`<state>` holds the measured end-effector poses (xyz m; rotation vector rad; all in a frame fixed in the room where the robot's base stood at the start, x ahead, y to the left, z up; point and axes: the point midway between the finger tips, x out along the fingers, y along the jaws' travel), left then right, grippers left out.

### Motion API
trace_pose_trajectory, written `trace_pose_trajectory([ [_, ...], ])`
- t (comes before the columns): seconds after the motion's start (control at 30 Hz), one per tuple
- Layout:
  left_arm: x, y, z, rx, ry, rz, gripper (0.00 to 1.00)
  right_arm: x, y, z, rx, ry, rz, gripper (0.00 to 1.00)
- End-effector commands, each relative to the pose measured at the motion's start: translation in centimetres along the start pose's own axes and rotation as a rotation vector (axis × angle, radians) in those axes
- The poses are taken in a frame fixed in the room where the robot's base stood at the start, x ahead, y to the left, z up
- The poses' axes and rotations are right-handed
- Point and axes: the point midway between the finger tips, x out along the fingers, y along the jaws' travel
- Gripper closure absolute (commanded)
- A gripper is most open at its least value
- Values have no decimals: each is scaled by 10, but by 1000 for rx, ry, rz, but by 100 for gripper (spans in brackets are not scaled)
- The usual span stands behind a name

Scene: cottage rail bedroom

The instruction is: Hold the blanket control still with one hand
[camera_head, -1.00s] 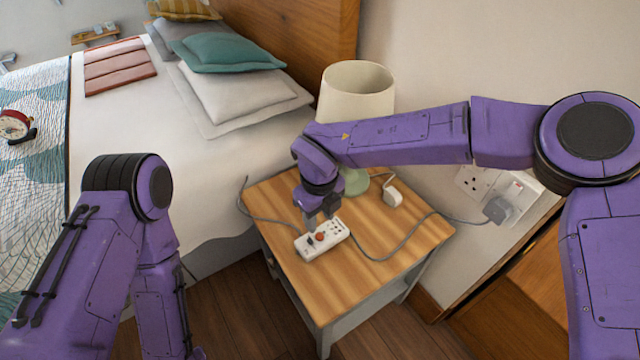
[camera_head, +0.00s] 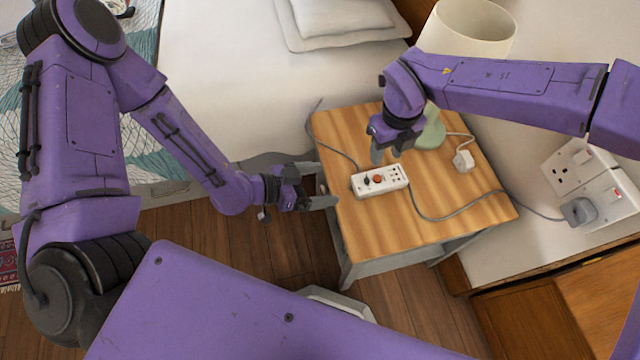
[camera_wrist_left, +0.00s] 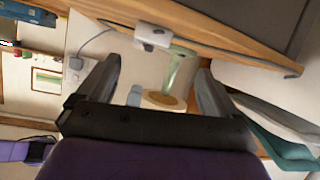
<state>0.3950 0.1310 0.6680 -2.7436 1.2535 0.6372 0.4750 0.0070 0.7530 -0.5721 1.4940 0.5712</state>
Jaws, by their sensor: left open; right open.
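The white blanket control (camera_head: 380,180), with an orange-red button, lies on the wooden bedside table (camera_head: 440,225) with a grey cable at each end. It also shows near the table edge in the left wrist view (camera_wrist_left: 152,36). My left gripper (camera_head: 325,186) is open and empty at the table's left edge, apart from the control and pointing towards it. Its spread fingers also show in the left wrist view (camera_wrist_left: 160,85). My right gripper (camera_head: 388,152) is open, pointing down just behind the control; whether it touches the control I cannot tell.
A lamp with a cream shade (camera_head: 468,28) and green base (camera_head: 432,132) stands behind my right gripper. A white plug-like piece (camera_head: 463,161) lies right of it. A grey plug (camera_head: 578,211) sits in the wall socket. The bed (camera_head: 235,90) is at the left.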

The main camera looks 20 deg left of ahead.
Motion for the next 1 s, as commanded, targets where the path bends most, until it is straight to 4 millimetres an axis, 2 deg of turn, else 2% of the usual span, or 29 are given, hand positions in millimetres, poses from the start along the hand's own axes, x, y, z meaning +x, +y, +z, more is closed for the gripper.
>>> trace_pose_trajectory([
  [0.1,1,9,-1,133,10,50,6,0,0,0,0,0,0,57],
  [0.23,11,10,0,154,7,51,6,0,0,0,0,0,0,57],
  [0.5,68,13,0,150,6,50,6,0,0,0,0,0,0,57],
  [0.7,98,14,0,148,6,49,6,0,0,0,0,0,0,57],
  [1.0,106,14,-1,147,7,48,6,0,0,0,0,0,0,57],
])
